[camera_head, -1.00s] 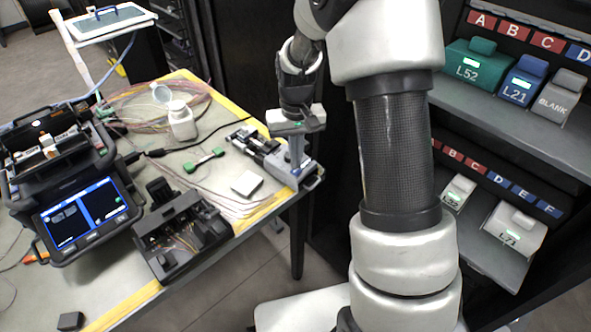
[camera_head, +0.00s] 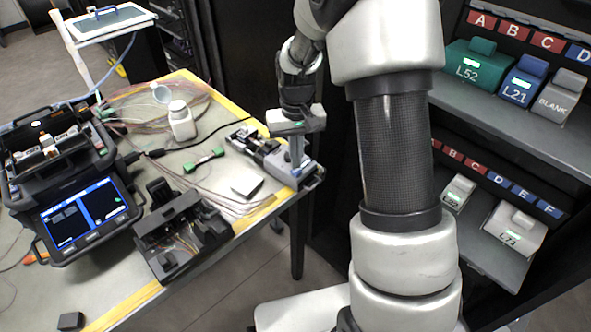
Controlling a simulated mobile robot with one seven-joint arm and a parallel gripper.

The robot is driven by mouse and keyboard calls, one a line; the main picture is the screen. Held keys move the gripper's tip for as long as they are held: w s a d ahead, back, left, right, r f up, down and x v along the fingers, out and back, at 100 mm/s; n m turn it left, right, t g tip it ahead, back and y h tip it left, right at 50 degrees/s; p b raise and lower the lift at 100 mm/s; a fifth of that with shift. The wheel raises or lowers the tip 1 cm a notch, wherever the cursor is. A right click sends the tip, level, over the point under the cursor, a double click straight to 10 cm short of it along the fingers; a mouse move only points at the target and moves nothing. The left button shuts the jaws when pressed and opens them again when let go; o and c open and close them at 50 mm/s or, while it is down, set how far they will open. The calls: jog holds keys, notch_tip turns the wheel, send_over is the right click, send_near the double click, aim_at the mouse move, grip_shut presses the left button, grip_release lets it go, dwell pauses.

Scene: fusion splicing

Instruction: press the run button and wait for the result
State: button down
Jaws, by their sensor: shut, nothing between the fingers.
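My gripper (camera_head: 297,164) points down over the grey bench device (camera_head: 273,160) at the right end of the table. Its fingers are shut with nothing between them. The fingertips are at or just above the device's right part; I cannot tell whether they touch it. No run button can be made out, and the fingers cover part of the device's top. The black splicer (camera_head: 58,150) stands at the left, with a lit blue and dark screen (camera_head: 85,213) facing front. The writing on the screen is too small to read.
A black open tool case (camera_head: 180,240), a white bottle (camera_head: 181,122), a green-ended piece (camera_head: 204,161) and a white box (camera_head: 247,183) stand on the table. Loose fibres lie around them. A shelf (camera_head: 510,115) with labelled boxes is at the right, behind my arm.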

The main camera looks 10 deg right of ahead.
jog(key=shift+f+b, duration=0.5)
jog(key=shift+f, duration=0.3)
dwell(0.4)
jog(key=shift+r, duration=0.15)
jog(key=shift+r+p, duration=2.25)
jog(key=shift+r, duration=0.65)
jog(key=shift+r, duration=0.15)
jog(key=s+r+t+p, duration=0.1)
jog(key=s+r+p, duration=0.25)
jog(key=r, duration=0.65)
jog(key=s+r+t+p, duration=0.2)
jog(key=s+r, duration=0.3)
jog(key=r, duration=0.5)
jog(key=s+r+t+p, duration=0.2)
jog(key=s+r+p, duration=0.3)
jog(key=s+r, duration=0.6)
jog(key=s, duration=0.3)
jog(key=shift+s+r+t, duration=0.3)
jog(key=shift+s+r, duration=0.05)
jog(key=shift+r, duration=0.05)
